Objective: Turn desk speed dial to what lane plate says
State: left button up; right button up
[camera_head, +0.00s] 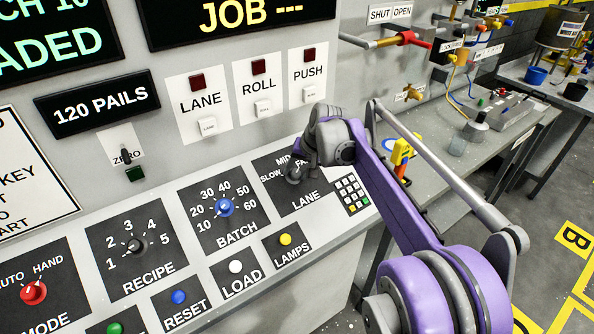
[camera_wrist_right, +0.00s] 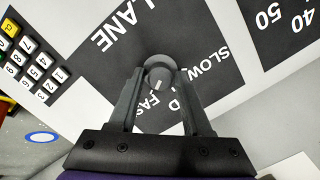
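The LANE speed dial, a small grey knob (camera_wrist_right: 158,72), sits on a black panel (camera_head: 310,201) lettered SLOW, MID and FAST. In the right wrist view its white mark points down the picture, toward the partly hidden MID and FAST lettering. My right gripper (camera_head: 296,174) is at this dial; in the right wrist view its two fingers (camera_wrist_right: 159,78) stand on either side of the knob, with hardly any gap showing. In the head view the gripper hides most of the knob and part of FAST. I see no separate plate giving a lane speed. My left gripper is out of view.
The BATCH dial (camera_head: 224,207) and RECIPE dial (camera_head: 136,245) lie left of the LANE panel. A keypad (camera_head: 351,194) is just right of it. The LAMPS button (camera_head: 285,239) is below. The upright panel with LANE, ROLL and PUSH buttons (camera_head: 263,107) rises close behind.

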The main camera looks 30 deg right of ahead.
jog(key=shift+o, duration=1)
jog(key=v, duration=1.1)
jog(key=shift+p, duration=0.3)
jog(key=s+a+f+n, duration=0.3)
jog(key=s+a+f, duration=0.5)
jog(key=s+f, duration=0.2)
jog(key=s+a+f+n+h, duration=0.1)
jog(key=s+a+f+n, duration=0.3)
jog(key=s+a+f, duration=0.4)
jog(key=s+f, duration=0.2)
jog(key=s, duration=0.5)
jog(key=shift+a+f+p, duration=0.15)
jog(key=shift+f+p, duration=0.15)
jog(key=shift+w, duration=0.1)
